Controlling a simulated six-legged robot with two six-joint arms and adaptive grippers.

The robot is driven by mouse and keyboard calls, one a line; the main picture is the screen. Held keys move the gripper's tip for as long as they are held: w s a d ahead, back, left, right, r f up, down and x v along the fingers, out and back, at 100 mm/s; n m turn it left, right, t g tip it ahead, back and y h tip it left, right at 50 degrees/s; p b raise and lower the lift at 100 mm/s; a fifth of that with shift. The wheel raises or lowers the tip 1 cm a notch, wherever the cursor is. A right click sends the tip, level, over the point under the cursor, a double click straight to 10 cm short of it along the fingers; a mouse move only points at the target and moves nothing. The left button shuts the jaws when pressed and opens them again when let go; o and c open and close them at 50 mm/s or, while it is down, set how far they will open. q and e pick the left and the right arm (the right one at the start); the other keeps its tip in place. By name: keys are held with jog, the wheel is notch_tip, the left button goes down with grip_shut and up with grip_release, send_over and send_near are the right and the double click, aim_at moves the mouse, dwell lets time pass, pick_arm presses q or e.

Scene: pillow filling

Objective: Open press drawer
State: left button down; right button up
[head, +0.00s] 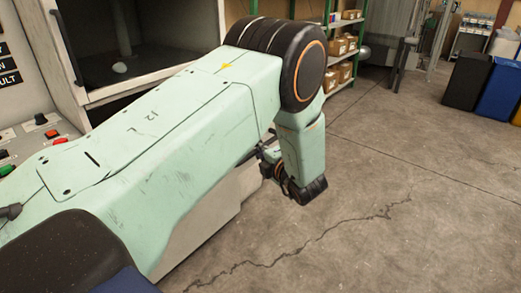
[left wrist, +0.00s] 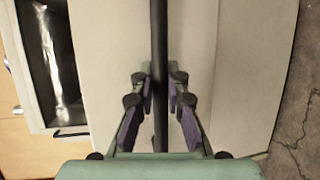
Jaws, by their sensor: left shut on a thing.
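In the left wrist view, the fingers of my left gripper (left wrist: 159,78) stand on both sides of a long dark bar handle (left wrist: 159,30) and are shut on it. The handle runs down the pale cream front of the press drawer (left wrist: 235,60). In the head view, my left arm crosses the middle and hides the handle and most of the drawer. My left gripper (head: 269,160) shows only partly behind the arm. A pale side, apparently the drawer's (head: 205,222), shows below the arm. My right gripper is not in view.
The cream press (head: 195,25) with a dark window stands at the back left, beside a panel with red, green and black buttons (head: 53,133). A green shelf with boxes (head: 340,48) and bins (head: 467,80) stand farther back. The cracked concrete floor (head: 400,160) at right is clear.

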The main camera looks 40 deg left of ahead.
pick_arm(q)
jog(key=shift+a, duration=0.15)
jog(key=c, duration=1.8)
grip_release()
jog(key=shift+s+f, duration=0.1)
jog(key=o, duration=0.5)
jog(key=shift+c, duration=0.2)
jog(key=v, duration=0.7)
jog(key=shift+d, duration=0.2)
